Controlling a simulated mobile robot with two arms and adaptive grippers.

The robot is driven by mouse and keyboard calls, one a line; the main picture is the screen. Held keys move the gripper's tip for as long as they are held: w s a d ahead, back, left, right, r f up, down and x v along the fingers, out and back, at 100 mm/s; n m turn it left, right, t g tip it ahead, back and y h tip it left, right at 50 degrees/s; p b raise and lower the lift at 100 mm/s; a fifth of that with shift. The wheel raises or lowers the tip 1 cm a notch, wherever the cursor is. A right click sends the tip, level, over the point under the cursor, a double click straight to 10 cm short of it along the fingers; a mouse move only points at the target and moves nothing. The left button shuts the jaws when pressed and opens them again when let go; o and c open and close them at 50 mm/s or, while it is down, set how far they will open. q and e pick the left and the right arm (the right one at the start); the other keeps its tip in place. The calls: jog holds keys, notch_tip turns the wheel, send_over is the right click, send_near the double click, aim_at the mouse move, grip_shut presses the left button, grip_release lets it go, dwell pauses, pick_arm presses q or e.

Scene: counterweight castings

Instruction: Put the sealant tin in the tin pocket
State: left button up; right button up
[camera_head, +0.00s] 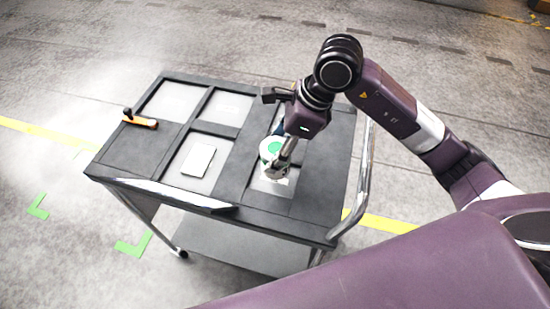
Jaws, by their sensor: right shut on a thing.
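My right gripper (279,163) reaches down over the cart from the right and is shut on a white tin with a green disc on top, which I take as the sealant tin (269,146). The gripper's fingers hide part of the tin. The tin is over or in a light-floored pocket (268,186) in the right half of the dark cart top. I cannot tell whether the tin touches the pocket floor. My left gripper is out of view.
The cart top (233,171) has several framed pockets. A white flat block (198,160) lies in the front middle pocket. An orange-handled tool (141,121) lies at the left edge. The back pockets (226,108) look empty. A metal handle (365,180) runs along the right side.

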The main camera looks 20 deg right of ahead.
notch_tip(320, 180, down, 5)
jog(key=shift+r+p, duration=0.15)
jog(key=shift+p, duration=0.25)
jog(key=shift+f, duration=0.2)
jog(key=o, duration=0.9)
jog(key=shift+f, duration=0.15)
jog(key=o, duration=0.5)
